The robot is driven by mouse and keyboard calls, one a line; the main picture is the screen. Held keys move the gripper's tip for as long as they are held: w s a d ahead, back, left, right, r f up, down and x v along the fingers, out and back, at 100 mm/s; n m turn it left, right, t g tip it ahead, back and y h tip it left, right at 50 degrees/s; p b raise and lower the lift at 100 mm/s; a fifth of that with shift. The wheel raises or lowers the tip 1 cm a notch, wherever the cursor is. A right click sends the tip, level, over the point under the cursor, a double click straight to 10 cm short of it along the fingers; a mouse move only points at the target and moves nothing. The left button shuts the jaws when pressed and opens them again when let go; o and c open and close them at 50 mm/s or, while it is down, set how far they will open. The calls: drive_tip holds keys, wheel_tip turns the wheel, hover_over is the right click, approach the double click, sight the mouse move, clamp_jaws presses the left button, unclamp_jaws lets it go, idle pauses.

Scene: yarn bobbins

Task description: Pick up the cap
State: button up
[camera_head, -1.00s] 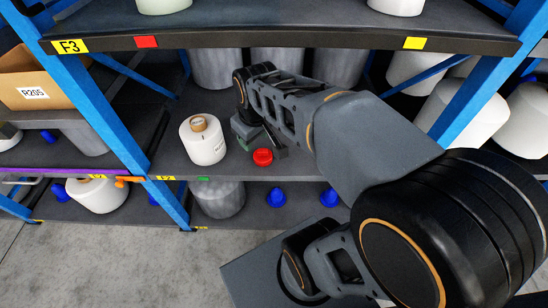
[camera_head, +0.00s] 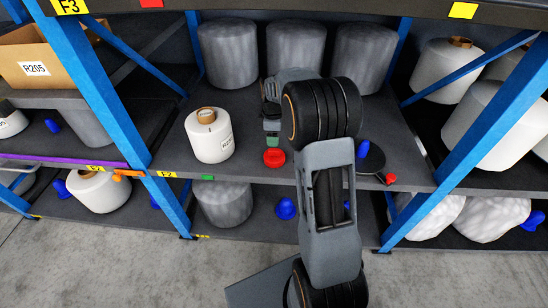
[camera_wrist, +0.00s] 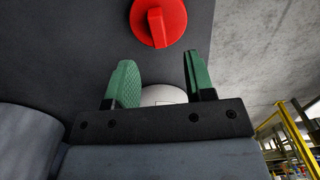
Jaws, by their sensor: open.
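The red cap (camera_head: 274,157) lies on the middle shelf near its front edge, right of a white bobbin. In the wrist view the red cap (camera_wrist: 158,20), round with a raised bar, is at the top, beyond the fingertips and roughly in line with the gap. My gripper (camera_wrist: 160,62) is open, its two green-padded fingers apart. A white rounded thing shows behind the gap between them. In the head view my gripper (camera_head: 271,134) is just behind the cap on the shelf; its fingers are partly hidden by its own body. The cap is not between the fingers.
The white bobbin (camera_head: 209,135) stands close left of the gripper. Several grey bobbins stand behind. A dark round object (camera_head: 370,158) lies to the right, with a small red piece (camera_head: 390,178). Blue cones (camera_head: 286,209) are on the shelf below. The upper shelf overhangs.

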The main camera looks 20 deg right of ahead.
sight(274, 150)
drive_tip(key=shift+d+f+b, duration=0.15)
drive_tip(key=shift+f+b, duration=0.55)
drive_tip(key=shift+f, duration=3.1)
drive_tip(key=shift+c, duration=0.3)
clamp_jaws()
